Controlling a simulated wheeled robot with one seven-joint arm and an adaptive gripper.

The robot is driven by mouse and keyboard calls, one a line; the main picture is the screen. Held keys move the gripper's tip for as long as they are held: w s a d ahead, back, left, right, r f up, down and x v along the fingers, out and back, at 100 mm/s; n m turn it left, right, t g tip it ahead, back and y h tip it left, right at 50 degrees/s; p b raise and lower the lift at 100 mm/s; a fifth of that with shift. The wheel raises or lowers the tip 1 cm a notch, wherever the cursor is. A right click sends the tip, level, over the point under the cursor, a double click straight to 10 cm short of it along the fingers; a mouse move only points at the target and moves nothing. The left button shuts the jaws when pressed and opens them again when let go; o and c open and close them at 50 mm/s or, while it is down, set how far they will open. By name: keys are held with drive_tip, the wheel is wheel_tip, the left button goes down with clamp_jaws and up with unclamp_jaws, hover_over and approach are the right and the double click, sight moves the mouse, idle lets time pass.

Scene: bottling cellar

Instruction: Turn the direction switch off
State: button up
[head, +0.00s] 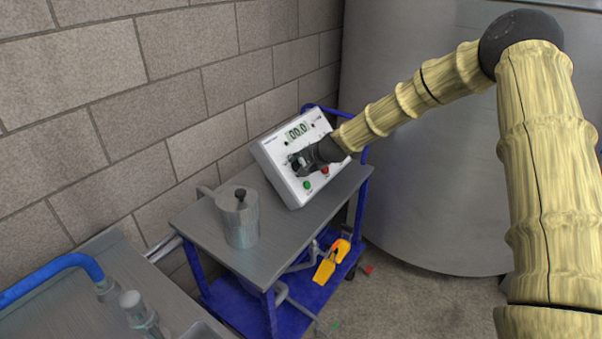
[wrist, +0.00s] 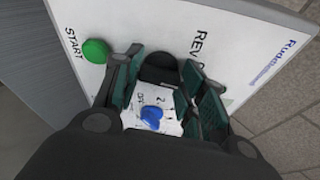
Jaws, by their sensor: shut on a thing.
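The white control box (head: 282,176) stands tilted on the cart top, its display reading 00.0. My gripper (head: 300,165) is at its front panel, hiding part of it. In the wrist view, my gripper (wrist: 162,70) is shut on a black knob (wrist: 158,68) beside the letters REV, which looks like the direction switch. The fingers hide its sides and part of its label, so I cannot tell its setting. A blue knob (wrist: 152,117) with an OFF mark shows between the fingers, nearer the palm.
A green START button (wrist: 95,51) is left of the fingers; a red button (head: 325,171) is close to the gripper. A metal pitcher (head: 240,222) stands on the cart (head: 285,245). A brick wall is behind, a large steel tank (head: 430,190) to the right.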

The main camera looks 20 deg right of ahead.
drive_tip(key=shift+n+b, duration=0.7)
drive_tip(key=shift+b, duration=0.05)
drive_tip(key=o, duration=1)
drive_tip(key=shift+o, duration=0.2)
drive_tip(key=v, duration=1.2)
drive_tip(key=shift+s+d+f, duration=0.15)
drive_tip(key=shift+s+f, duration=0.05)
